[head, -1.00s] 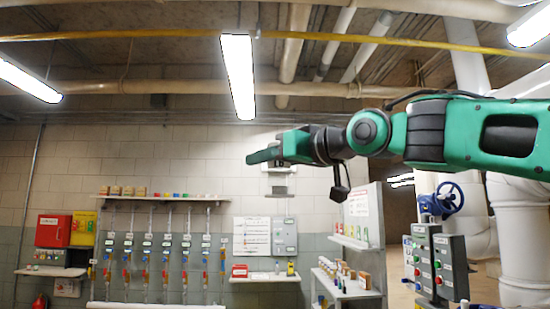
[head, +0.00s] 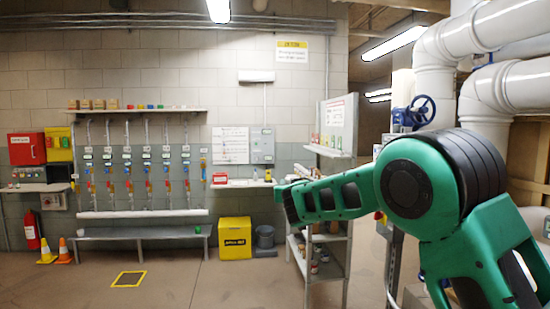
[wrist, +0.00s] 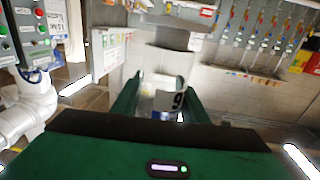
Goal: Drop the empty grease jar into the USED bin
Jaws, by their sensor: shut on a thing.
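My gripper (wrist: 160,98) is shut on a pale, whitish jar (wrist: 163,85) in the wrist view. The green fingers stand on either side of it, and a dark mark like a 9 shows on its label. I cannot see whether the jar is empty. In the head view my arm reaches left at shelf height, and the gripper's jaws and the jar are not clearly visible there. A yellow bin (head: 235,238) with a dark label stands on the floor against the back wall, left of my arm's end. The label is too small to read for certain.
A grey bucket (head: 264,238) stands right beside the yellow bin. A low bench (head: 140,233) is to its left. A metal shelf rack (head: 325,250) with jars stands to its right. A yellow-framed floor mark (head: 129,279) lies ahead; the floor around it is clear.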

